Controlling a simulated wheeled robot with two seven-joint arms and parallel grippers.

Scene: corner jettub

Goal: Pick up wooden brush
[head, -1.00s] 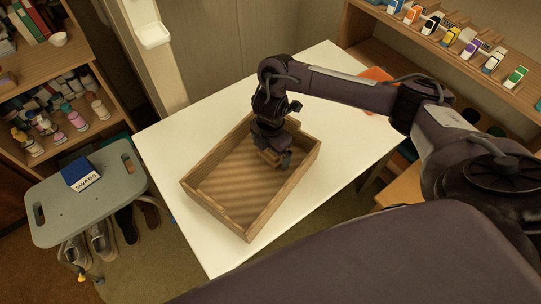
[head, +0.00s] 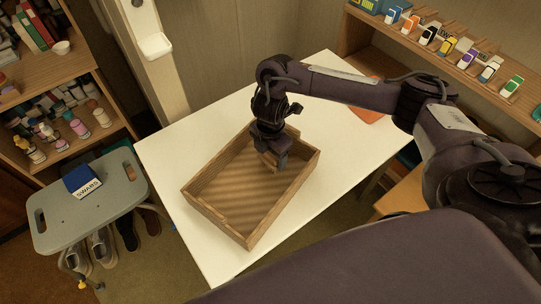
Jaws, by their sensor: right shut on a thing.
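An open wooden tray (head: 222,221) stands on the white table. My right gripper (head: 273,160) points down over the tray's back part, inside its rim in this view. It is shut on a small wooden piece (head: 268,157), which looks like the wooden brush. The fingers hide most of the brush, so its full shape cannot be told. I cannot tell whether the brush touches the tray floor. The rest of the tray looks empty. My left gripper is not in view.
The white table (head: 185,147) is clear left of the tray. An orange item (head: 368,114) lies at its back right. A grey stool (head: 112,203) holds a blue SWABS box (head: 82,181). Shelves stand at left and at the back right (head: 460,75).

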